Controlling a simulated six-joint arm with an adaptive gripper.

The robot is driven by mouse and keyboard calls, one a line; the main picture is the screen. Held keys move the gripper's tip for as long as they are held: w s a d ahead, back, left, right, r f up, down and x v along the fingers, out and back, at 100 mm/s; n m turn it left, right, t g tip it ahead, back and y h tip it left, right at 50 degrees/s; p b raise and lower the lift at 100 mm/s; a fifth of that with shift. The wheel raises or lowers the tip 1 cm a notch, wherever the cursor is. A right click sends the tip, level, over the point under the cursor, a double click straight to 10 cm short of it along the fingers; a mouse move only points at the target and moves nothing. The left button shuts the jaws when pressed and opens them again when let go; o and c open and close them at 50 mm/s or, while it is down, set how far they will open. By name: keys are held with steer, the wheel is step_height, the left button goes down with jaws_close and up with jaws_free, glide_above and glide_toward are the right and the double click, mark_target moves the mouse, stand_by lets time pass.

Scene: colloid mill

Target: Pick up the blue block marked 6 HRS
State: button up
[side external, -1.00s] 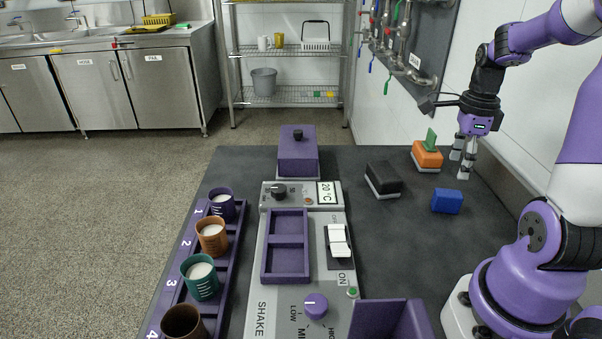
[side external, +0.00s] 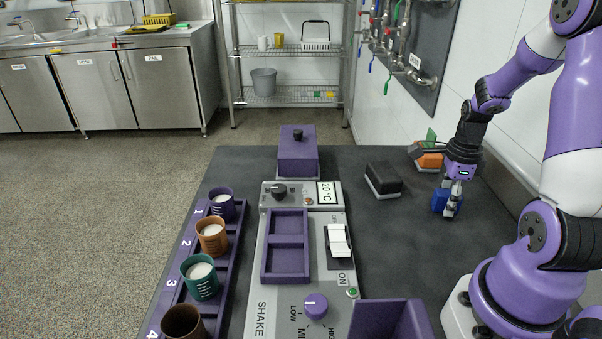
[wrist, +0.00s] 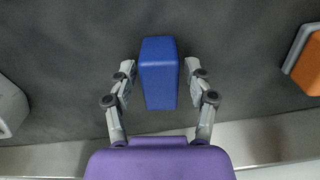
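The blue block (side external: 439,200) lies on the dark table at the right; no marking on it is readable. My gripper (side external: 449,210) is down at the block in the side view and partly covers it. In the wrist view the blue block (wrist: 158,74) sits between the two fingers of my gripper (wrist: 158,82), with a visible gap on both sides. The fingers are open, one on each side of the block.
A black block (side external: 384,178) on a light base stands left of the gripper. An orange block (side external: 428,160) with a green piece stands behind it. The grey shaker machine (side external: 285,325), with purple trays, fills the table's middle. A rack of cups (side external: 232,250) is further left.

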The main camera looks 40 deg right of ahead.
jaws_close()
steer(key=shift+r, duration=0.1)
